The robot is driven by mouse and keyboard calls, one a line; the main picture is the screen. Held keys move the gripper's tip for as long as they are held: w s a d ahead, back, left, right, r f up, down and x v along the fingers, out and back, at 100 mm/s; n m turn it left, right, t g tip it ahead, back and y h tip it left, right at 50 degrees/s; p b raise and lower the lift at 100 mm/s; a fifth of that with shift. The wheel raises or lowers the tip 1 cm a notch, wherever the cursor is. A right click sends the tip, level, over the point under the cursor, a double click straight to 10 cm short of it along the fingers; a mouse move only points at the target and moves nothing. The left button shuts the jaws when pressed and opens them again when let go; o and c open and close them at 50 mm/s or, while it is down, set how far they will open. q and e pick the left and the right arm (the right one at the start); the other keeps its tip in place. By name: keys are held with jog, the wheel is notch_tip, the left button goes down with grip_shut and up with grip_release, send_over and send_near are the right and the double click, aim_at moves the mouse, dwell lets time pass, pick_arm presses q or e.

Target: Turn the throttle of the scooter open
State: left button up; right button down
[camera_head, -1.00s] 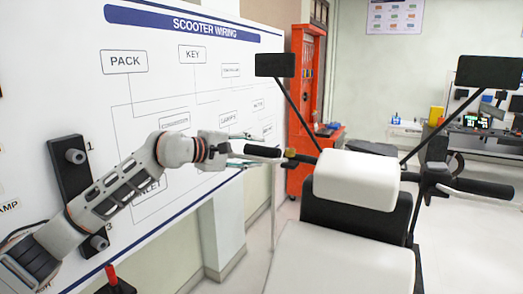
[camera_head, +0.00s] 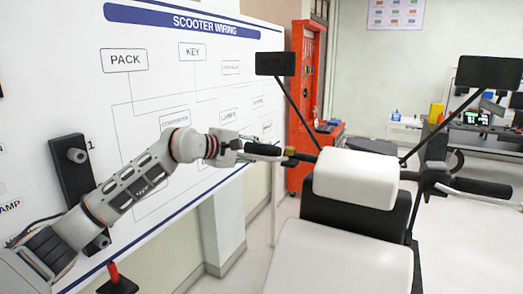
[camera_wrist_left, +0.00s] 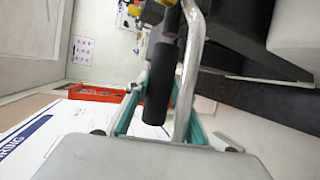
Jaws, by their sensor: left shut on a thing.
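The scooter's handlebar has a black grip (camera_head: 263,149) at its left end and another black grip (camera_head: 485,188) at its right end. My left gripper (camera_head: 247,148) reaches in from the left and is shut on the left-end grip near its outer end. In the left wrist view, the black grip (camera_wrist_left: 160,75) runs between the teal fingers, with a silver lever (camera_wrist_left: 189,70) beside it that also passes close to the right finger. How far the grip is turned cannot be told. My right gripper is not in view.
The scooter's pale seat (camera_head: 340,262) and rounded cover (camera_head: 357,178) fill the lower middle. Mirrors (camera_head: 276,64) rise on stalks at both sides. A wiring board (camera_head: 150,80) stands close behind my left arm. A red cabinet (camera_head: 305,100) stands farther back.

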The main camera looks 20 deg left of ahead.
pick_arm(q)
jog(key=shift+r+g+p, duration=0.2)
jog(key=shift+g+p, duration=0.1)
jog(key=shift+o, duration=0.6)
jog(key=shift+w+f+n+g+y, duration=0.1)
jog(key=shift+n+g+y, duration=0.2)
jog(key=shift+g, duration=0.2)
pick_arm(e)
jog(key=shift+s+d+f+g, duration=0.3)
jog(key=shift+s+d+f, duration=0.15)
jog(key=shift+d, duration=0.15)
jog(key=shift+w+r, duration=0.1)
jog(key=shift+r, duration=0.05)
pick_arm(q)
jog(key=o, duration=0.8)
jog(key=shift+o, duration=1)
